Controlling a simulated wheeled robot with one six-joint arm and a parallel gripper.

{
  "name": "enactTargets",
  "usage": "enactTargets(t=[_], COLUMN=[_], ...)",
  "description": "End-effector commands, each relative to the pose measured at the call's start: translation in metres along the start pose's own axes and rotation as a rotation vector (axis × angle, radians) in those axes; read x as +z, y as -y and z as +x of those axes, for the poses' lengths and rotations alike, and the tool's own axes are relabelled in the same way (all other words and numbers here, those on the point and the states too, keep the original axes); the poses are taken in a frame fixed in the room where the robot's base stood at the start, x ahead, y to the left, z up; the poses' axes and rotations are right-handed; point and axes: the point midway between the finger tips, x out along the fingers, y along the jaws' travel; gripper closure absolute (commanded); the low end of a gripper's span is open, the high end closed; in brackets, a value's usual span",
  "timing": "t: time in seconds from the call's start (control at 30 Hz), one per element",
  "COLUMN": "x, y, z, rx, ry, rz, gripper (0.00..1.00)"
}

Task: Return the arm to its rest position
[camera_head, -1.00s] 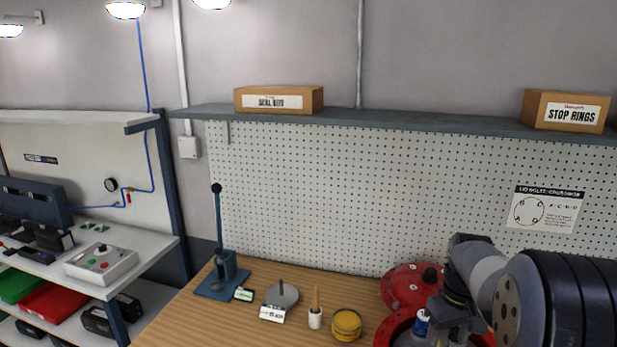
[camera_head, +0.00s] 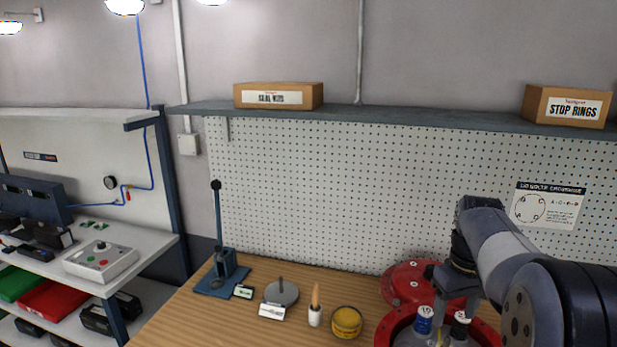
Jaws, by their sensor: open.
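My arm (camera_head: 510,255) comes in from the lower right and reaches over the red housing (camera_head: 388,335) on the bench. My gripper (camera_head: 455,303) points down above the open housing, its fingers apart. A blue-banded cylinder with a white top (camera_head: 424,320) stands inside the housing, left of the fingers. A dark cylinder with a white top (camera_head: 461,325) stands under the gripper, near the right finger. I cannot tell whether a finger touches it. The housing's lower part is cut off by the frame.
A red round cover (camera_head: 408,284) lies behind the housing. A yellow tin (camera_head: 347,322), a brush in a white pot (camera_head: 315,315), a grey disc (camera_head: 281,293) and a lever press (camera_head: 222,272) stand to the left. A shelf (camera_head: 420,118) with boxes runs above.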

Motion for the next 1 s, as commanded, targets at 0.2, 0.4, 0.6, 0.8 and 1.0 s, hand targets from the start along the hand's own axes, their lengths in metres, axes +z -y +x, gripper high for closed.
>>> enactTargets(t=[0.2,0.4,0.6,0.8,1.0], x=[0.001,0.000,0.000,0.000,0.000], y=[0.001,0.000,0.000,0.000,0.000], z=[0.045,0.056,0.023,-0.001,-0.019], rx=[-0.003,0.002,0.002,0.001,0.001], ry=[0.005,-0.003,-0.003,-0.001,-0.001], rz=[0.000,0.000,0.000,0.000,0.000], gripper=[0.41,0.41,0.41,0.41,0.41])
